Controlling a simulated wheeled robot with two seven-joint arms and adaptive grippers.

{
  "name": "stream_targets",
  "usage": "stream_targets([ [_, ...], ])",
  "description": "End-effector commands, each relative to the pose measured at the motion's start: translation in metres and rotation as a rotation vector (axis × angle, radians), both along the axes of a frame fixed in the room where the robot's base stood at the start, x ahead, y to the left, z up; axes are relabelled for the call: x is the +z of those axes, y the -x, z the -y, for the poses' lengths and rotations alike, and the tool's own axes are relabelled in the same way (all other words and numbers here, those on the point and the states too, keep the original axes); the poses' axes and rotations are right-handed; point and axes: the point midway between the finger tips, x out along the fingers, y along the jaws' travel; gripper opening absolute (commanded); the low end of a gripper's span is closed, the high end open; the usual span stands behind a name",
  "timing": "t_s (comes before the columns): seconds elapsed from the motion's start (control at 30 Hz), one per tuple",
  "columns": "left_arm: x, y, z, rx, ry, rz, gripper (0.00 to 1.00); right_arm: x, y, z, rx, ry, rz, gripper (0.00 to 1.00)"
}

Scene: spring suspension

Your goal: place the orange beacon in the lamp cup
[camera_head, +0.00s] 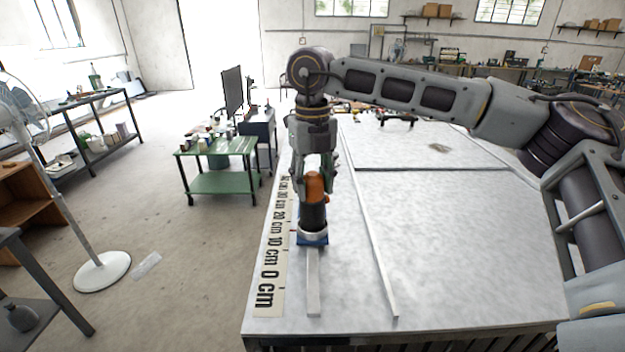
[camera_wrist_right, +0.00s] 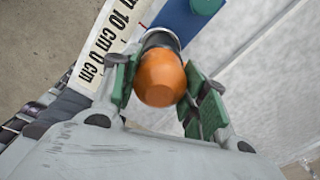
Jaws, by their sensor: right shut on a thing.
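The orange beacon (camera_head: 315,187) has a rounded orange top and stands upright above a dark cylinder (camera_head: 313,216). A silvery ring (camera_head: 313,235), seemingly the lamp cup, is at the cylinder's lower end on a blue base. I cannot tell how deep anything sits in it. My right gripper (camera_head: 316,190) points down and is shut on the beacon, its fingers on either side. In the right wrist view the beacon (camera_wrist_right: 161,78) shows between the green finger pads (camera_wrist_right: 165,92), with the dark cylinder behind it. My left gripper is not in view.
The blue base (camera_wrist_right: 184,22) carries a green round part (camera_wrist_right: 206,4). A scale strip (camera_head: 270,270) lies along the white table's left edge. A thin rail (camera_head: 370,235) runs to the right. The table's right half (camera_head: 460,240) is mostly clear.

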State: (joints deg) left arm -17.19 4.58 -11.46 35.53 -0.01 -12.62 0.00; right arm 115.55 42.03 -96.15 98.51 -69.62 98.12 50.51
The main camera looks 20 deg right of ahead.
Motion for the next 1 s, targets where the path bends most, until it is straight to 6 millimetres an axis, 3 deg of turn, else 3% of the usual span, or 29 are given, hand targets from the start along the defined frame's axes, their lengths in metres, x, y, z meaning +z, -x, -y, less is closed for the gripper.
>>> stream_targets([
  [0.43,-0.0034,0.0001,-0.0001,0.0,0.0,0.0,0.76,-0.0047,-0.0002,0.0001,0.0,-0.001,0.001,0.02],
  [0.47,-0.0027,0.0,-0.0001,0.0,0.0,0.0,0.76,-0.0042,-0.0002,0.0001,0.0,0.0,0.0,0.47],
  [0.6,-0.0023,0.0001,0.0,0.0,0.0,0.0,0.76,-0.0038,-0.0002,0.0002,0.0,0.0,0.0,0.65],
  [1.0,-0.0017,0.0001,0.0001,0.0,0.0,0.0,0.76,-0.003,-0.0001,0.0002,0.0,0.0,0.0,0.65],
])
